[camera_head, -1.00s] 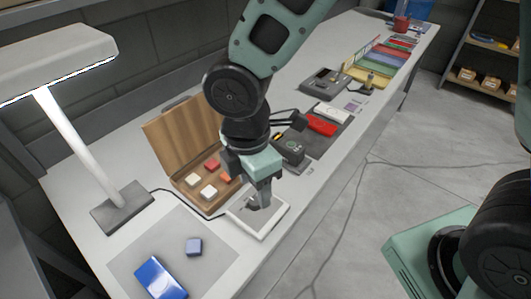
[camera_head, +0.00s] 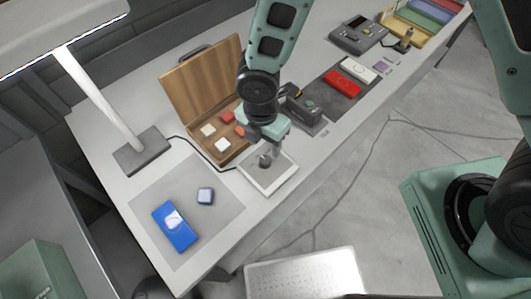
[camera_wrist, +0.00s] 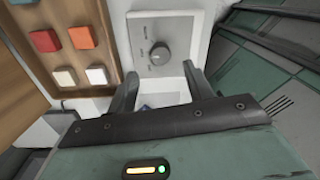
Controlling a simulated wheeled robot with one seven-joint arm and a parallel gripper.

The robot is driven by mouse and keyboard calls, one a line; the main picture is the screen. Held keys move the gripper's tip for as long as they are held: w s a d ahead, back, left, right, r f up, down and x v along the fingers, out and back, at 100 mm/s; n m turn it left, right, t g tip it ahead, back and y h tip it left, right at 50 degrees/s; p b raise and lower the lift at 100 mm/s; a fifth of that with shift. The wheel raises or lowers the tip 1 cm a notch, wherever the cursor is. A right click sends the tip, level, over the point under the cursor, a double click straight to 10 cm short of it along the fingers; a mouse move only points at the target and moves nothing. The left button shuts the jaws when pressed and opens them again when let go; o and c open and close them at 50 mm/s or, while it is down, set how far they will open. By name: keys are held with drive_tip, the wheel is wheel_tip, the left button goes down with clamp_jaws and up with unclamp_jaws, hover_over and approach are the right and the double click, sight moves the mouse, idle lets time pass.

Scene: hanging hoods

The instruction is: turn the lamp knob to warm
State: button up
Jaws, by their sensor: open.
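The lamp knob (camera_wrist: 159,54) is a round grey dial on a grey plate set in a white panel (camera_wrist: 197,20). In the wrist view it lies just beyond my gripper's fingers, with small markings around it that are too small to read. In the head view the knob (camera_head: 265,161) shows on the white panel (camera_head: 281,183) at the table's front edge. My gripper (camera_wrist: 155,88) is open and empty; its two fingers are apart, one toward each side below the knob, and I see no contact. The desk lamp (camera_head: 100,95) stands at the left with a lit white stem.
An open wooden box (camera_head: 203,92) with red and white blocks stands right behind the panel. A dark device (camera_head: 304,110) stands right of my gripper.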

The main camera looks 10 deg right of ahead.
sight(265, 159)
wheel_tip(265, 159, down, 7)
drive_tip(key=shift+s+d+r+p, duration=0.1)
drive_tip(key=shift+s+r+p, duration=0.05)
drive_tip(key=shift+p, duration=0.3)
drive_tip(key=c, duration=1)
